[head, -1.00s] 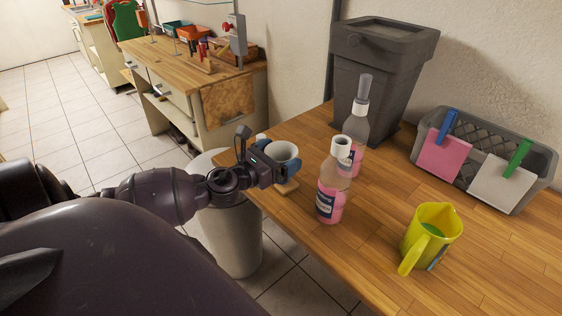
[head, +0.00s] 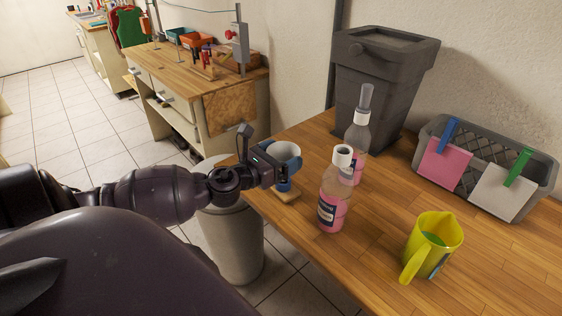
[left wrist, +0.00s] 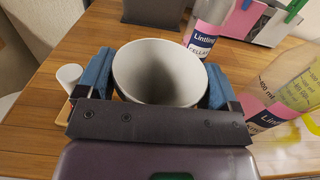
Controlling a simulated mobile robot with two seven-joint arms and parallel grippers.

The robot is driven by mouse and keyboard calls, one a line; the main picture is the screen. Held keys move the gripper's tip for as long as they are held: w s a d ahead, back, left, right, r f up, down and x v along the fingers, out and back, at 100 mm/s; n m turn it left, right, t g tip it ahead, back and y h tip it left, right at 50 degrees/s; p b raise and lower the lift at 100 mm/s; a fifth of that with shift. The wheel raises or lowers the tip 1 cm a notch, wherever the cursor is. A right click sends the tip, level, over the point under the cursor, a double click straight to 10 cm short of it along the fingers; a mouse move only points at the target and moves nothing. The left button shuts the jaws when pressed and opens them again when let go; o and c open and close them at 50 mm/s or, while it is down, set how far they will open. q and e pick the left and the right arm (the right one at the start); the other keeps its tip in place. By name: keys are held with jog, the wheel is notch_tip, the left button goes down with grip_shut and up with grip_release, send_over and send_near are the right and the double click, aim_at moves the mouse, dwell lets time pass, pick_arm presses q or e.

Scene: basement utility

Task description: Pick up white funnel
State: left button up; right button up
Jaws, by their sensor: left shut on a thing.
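The white funnel (head: 282,150) is at the near left edge of the wooden table, above a small wooden piece (head: 288,196). My left gripper (head: 285,168) is shut on it, with blue finger pads on either side. In the left wrist view the funnel's wide round mouth (left wrist: 160,72) faces the camera between the pads (left wrist: 157,84). The funnel's lower part is hidden, so I cannot tell whether it touches anything below. My right gripper is not in view.
Two bottles with pink liquid (head: 334,195) (head: 357,140) stand just right of the funnel. A pale cylindrical container (head: 232,245) stands below the table edge.

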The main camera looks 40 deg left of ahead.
pick_arm(q)
notch_tip(320, 180, up, 7)
jog(key=shift+r+p, duration=0.1)
jog(key=shift+p, duration=0.6)
jog(key=w+d+r+m+g+h, duration=0.1)
jog(key=w+d+r+m+h, duration=0.2)
jog(key=r, duration=0.7)
jog(key=w+d+r+m+g+h, duration=0.1)
jog(key=w+d+r+h, duration=0.2)
jog(key=r, duration=0.8)
jog(key=s+d+m+g+h, duration=0.2)
jog(key=d+m+g+h, duration=0.2)
jog(key=d+h, duration=0.2)
jog(key=s+d+f+m+g+h+b, duration=0.3)
jog(key=s+f+m+g, duration=0.1)
jog(key=f, duration=0.4)
jog(key=shift+d+f+m+g+h, duration=0.15)
jog(key=shift+f+m+g+h, duration=0.2)
jog(key=shift+m+g, duration=0.6)
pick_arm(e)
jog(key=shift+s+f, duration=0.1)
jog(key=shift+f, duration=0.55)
